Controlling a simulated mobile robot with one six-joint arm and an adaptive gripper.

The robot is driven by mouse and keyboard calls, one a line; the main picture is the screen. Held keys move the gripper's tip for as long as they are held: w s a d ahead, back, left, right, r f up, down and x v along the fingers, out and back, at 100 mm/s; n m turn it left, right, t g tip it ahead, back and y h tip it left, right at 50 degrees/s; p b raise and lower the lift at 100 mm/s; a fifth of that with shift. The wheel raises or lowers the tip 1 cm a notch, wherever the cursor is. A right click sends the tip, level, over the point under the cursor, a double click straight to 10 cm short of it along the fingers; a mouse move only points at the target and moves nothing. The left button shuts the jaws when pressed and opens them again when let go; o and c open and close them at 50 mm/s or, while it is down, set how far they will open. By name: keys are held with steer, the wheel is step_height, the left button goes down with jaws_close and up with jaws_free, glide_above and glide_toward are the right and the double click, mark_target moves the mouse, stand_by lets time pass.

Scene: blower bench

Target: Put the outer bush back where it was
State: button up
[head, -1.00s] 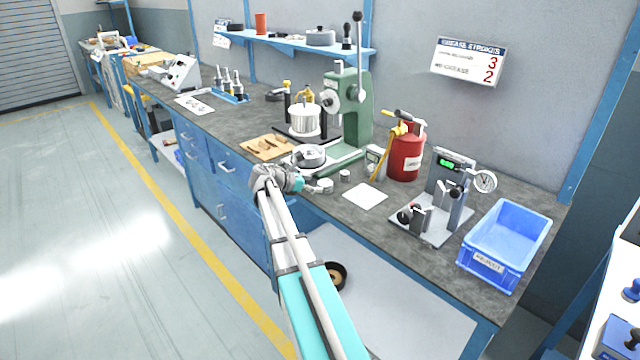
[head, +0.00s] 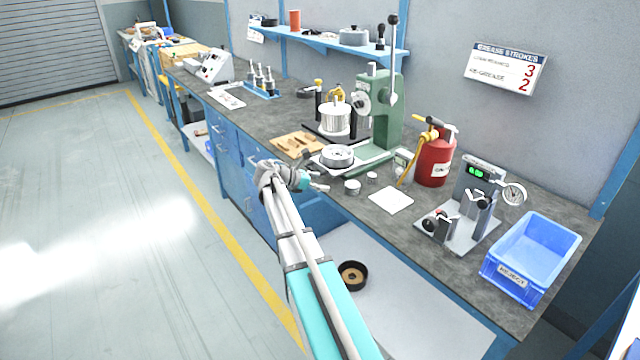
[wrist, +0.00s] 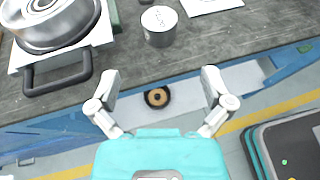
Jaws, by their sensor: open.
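My gripper (head: 318,181) is open and empty at the front edge of the bench. In the wrist view its two fingers (wrist: 159,78) are spread wide, with nothing between them. A short grey metal cylinder (head: 352,187), possibly the outer bush, stands upright on the bench just beyond the fingertips, apart from them. It shows in the wrist view (wrist: 160,26), with faint marks on its top. A smaller metal cylinder (head: 372,177) stands behind it. I cannot tell for sure which piece is the outer bush.
A round metal housing (head: 337,156) sits on a white plate with a dark handle (wrist: 58,75), left of the cylinder. Behind are a green press (head: 384,110) and red canister (head: 434,160). A white sheet (head: 391,200), gauge stand (head: 470,205) and blue bin (head: 530,262) lie right. A black ring (head: 352,275) is on the lower shelf.

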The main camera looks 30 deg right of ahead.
steer(key=s+a+f+m+t+y, duration=0.1)
steer(key=s+a+f+m+y, duration=0.3)
steer(key=a, duration=0.7)
steer(key=s+a+f+m+y, duration=0.3)
steer(key=s+a+m+y, duration=0.2)
steer(key=s+a, duration=0.3)
steer(key=s+a+f+m+t+y, duration=0.1)
steer(key=s+a+f+m+y, duration=0.3)
steer(key=a, duration=1)
steer(key=s+m, duration=0.2)
steer(key=s, duration=0.1)
steer(key=shift+f+m+t, duration=0.3)
steer(key=shift+f+m, duration=0.05)
steer(key=shift+m, duration=0.05)
steer(key=shift+a, duration=0.1)
step_height(320, 180, up, 16)
steer(key=p, duration=1.6)
